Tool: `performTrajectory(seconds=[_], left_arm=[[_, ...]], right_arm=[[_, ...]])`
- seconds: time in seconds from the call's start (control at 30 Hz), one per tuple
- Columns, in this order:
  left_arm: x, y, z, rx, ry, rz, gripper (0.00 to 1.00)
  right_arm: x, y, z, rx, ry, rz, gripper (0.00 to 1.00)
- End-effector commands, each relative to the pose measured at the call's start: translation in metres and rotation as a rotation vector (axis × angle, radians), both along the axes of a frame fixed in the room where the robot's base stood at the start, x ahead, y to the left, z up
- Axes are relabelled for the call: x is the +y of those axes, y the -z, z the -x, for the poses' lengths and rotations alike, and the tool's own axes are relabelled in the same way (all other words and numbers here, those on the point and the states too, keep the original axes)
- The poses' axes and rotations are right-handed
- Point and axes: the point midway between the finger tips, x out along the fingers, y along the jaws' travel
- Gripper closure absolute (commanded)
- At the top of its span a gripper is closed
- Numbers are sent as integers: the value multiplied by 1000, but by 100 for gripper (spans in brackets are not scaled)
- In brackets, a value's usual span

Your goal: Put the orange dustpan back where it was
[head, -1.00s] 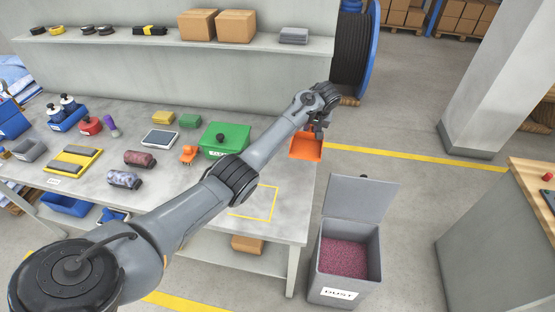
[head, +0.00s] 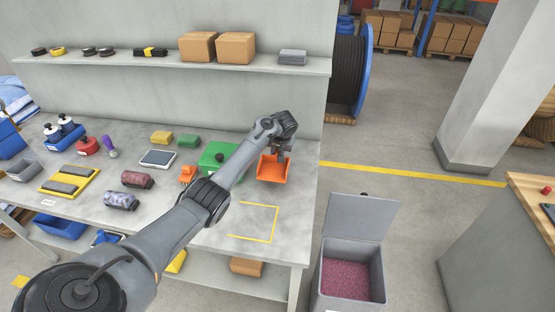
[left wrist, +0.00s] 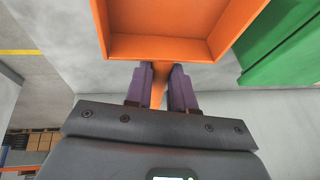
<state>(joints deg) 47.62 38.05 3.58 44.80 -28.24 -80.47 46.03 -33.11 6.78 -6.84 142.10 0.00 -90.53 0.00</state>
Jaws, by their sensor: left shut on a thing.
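The orange dustpan (head: 272,170) is held by my left gripper (head: 284,150) above the right part of the workbench, just right of the green box (head: 215,157). In the left wrist view the dustpan's open tray (left wrist: 175,45) faces the camera, and the two purple fingers (left wrist: 159,88) are shut on its handle. A yellow outlined square (head: 272,225) on the bench top, partly hidden by my left arm, is empty where it shows. My right gripper is not in view.
A grey bin (head: 325,272) with its lid up holds reddish dust and stands right of the bench. A shelf (head: 180,66) runs above the back.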

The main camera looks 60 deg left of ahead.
Motion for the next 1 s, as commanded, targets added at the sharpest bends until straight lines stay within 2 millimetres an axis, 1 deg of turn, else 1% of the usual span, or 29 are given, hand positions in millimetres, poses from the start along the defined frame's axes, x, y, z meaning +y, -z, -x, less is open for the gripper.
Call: performTrajectory(seconds=[0.13, 0.3, 0.4, 0.8, 0.83, 0.9, 1.0], left_arm=[[0, 9, 1, 2, 0, 0, 100], [0, 32, 1, 3, -1, 0, 100], [0, 40, 1, 1, 0, -1, 100], [0, 43, 0, 1, -1, 0, 100], [0, 44, 1, 1, -1, 0, 75], [0, 43, 0, 1, -1, 0, 64], [0, 43, 0, 1, -1, 0, 51]], right_arm=[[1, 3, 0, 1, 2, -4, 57], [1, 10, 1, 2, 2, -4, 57], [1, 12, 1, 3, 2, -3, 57], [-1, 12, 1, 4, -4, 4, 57], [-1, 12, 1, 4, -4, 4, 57], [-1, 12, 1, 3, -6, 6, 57], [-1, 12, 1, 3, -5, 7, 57]])
